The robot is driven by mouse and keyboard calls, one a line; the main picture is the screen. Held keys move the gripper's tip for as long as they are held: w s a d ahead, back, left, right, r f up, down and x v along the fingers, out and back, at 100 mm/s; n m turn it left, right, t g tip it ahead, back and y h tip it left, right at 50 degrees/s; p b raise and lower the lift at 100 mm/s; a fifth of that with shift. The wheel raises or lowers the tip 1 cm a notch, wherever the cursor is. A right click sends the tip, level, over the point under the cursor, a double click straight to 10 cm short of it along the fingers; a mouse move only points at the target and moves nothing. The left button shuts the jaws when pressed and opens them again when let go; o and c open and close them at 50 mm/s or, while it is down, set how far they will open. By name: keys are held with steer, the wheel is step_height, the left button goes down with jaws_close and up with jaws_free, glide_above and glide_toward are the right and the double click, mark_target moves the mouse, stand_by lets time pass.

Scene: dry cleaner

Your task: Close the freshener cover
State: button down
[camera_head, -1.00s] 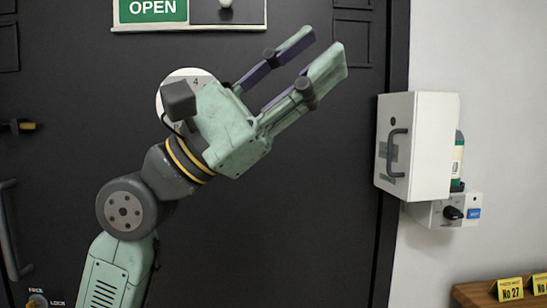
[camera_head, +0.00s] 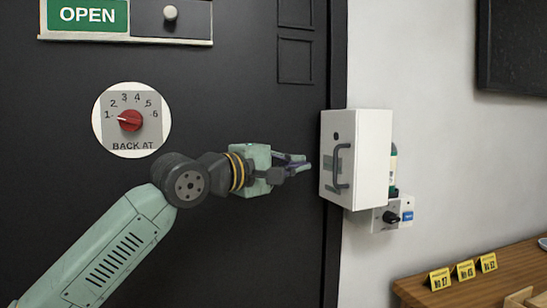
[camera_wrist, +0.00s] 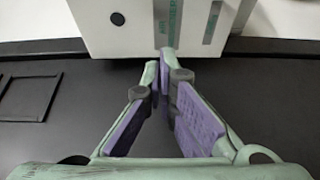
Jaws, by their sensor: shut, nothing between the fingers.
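The freshener cover is a white box-shaped shell (camera_head: 362,150) with a dark handle (camera_head: 341,168) on its face. It stands out from the wall beside the door frame, and a green bottle with a pale label (camera_head: 393,165) shows behind its right edge. My gripper (camera_head: 308,163) is shut and empty, just left of the cover's handle side and pointing at it. In the wrist view the fingertips (camera_wrist: 160,65) come together close to the cover's lower edge (camera_wrist: 105,35). I cannot tell whether they touch it.
Below the cover, a grey unit with a black knob (camera_head: 391,217) and blue label is on the wall. A wooden shelf with several yellow number cards (camera_head: 465,271) is at lower right. The dark door (camera_head: 250,100) carries a red dial (camera_head: 130,120).

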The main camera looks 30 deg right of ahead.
mark_target(346, 157)
steer(key=s, duration=0.1)
steer(key=s+d, duration=0.2)
steer(key=shift+s+p, duration=0.3)
steer(key=shift+s+a, duration=0.1)
steer(key=shift+s, duration=0.05)
